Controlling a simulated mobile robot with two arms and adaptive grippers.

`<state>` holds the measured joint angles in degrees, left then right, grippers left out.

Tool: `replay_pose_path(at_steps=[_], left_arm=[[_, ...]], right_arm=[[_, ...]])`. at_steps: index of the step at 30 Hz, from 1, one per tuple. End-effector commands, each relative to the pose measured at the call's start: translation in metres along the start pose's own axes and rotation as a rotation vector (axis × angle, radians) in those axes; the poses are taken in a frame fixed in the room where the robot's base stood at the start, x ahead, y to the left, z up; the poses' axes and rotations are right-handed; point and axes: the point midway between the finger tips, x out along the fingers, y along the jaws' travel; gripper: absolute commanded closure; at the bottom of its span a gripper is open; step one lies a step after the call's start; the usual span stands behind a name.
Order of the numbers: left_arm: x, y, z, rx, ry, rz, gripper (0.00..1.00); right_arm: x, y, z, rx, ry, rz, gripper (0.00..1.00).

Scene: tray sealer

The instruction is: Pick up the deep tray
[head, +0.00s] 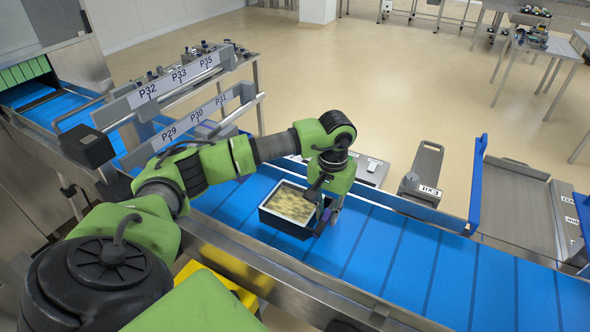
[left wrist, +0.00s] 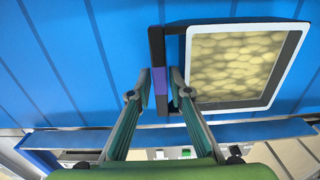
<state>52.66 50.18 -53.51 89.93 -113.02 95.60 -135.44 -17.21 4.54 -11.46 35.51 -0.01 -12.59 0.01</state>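The deep tray (head: 269,216) is black with a pale rim and filled with pale yellowish lumps. It sits on the blue conveyor belt near the middle of the head view. In the left wrist view the tray (left wrist: 187,97) is at upper right. A dark upright bar with a purple part (left wrist: 158,75) stands along its left side and seems joined to it at the top. My left gripper (head: 325,203) is down at the tray's right side. In the left wrist view its fingertips (left wrist: 161,78) are on either side of the bar; whether they press on it is unclear. My right gripper is out of view.
The blue belt (head: 420,265) is clear right of the tray. A metal rail (head: 290,280) runs along its near side. A frame with labelled plates (head: 180,76) stands at upper left. A blue guard bar (head: 477,185) rises at the belt's far edge on the right.

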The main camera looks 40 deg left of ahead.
Motion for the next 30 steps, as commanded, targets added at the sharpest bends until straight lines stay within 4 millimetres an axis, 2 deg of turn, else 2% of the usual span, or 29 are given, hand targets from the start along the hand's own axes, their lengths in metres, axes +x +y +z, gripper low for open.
replay_pose_path(at_steps=[2, 14, 20, 24, 30], left_arm=[[0.000, 0.000, 0.000, 0.000, 0.000, 0.000, 1.00], [-0.002, 0.000, -0.001, -0.001, 0.001, 0.000, 1.00], [-0.010, 0.000, -0.002, -0.001, 0.005, 0.001, 1.00], [-0.029, 0.000, -0.003, 0.000, 0.009, 0.002, 1.00], [-0.078, 0.003, 0.041, 0.004, 0.010, 0.001, 1.00]], right_arm=[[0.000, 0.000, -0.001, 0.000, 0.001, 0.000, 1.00], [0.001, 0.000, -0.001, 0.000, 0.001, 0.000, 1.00], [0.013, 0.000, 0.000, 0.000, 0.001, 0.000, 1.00], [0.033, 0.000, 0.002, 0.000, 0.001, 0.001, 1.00], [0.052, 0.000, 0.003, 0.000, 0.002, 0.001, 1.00]])
